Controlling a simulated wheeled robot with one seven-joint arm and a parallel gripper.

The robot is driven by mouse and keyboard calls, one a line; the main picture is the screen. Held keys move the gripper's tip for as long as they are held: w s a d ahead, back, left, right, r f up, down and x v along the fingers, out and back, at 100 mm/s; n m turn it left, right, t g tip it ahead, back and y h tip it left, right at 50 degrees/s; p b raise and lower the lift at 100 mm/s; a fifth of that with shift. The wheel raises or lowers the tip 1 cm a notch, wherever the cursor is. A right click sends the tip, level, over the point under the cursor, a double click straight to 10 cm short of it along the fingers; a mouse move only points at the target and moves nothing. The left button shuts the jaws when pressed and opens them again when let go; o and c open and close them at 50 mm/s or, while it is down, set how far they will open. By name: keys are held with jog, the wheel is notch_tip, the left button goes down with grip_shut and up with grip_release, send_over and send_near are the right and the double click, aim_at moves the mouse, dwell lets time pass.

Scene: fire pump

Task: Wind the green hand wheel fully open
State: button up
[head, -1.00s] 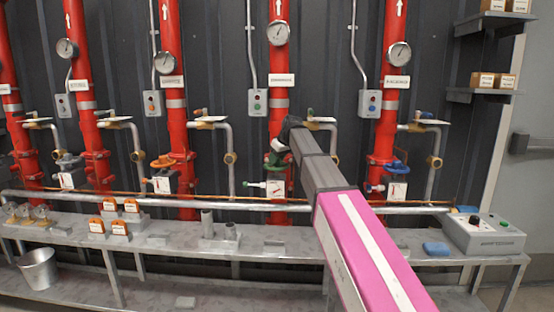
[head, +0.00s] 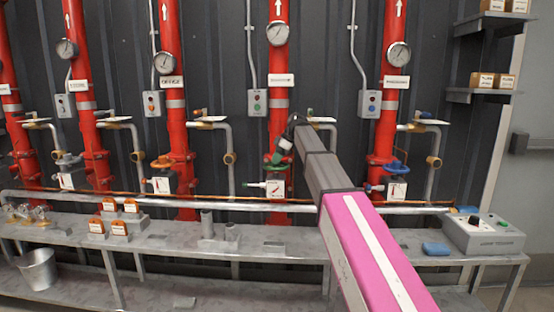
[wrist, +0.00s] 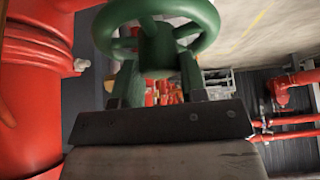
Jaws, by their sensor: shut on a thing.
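My gripper (wrist: 155,82) reaches in with one finger on each side of the wheel's middle. It is shut on the wheel; the exact contact is hard to see. In the head view my gripper (head: 285,148) is small and dark against the red pipe.
Orange (head: 162,162) and blue (head: 396,168) hand wheels sit on neighbouring pipes. Gauges and switch boxes line the wall. A grey bench (head: 270,238) below carries orange blocks (head: 120,229) and a control box (head: 484,232). In the wrist view a red pipe (wrist: 30,100) stands close at left.

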jog(key=n+g, duration=0.2)
jog(key=n, duration=0.3)
jog(key=shift+w+a+g, duration=0.1)
jog(key=shift+w+g, duration=0.2)
jog(key=shift+g, duration=0.1)
jog(key=shift+s+n+g+h, duration=0.15)
jog(key=shift+n+g+h, duration=0.35)
jog(key=shift+n, duration=0.8)
jog(key=o, duration=1)
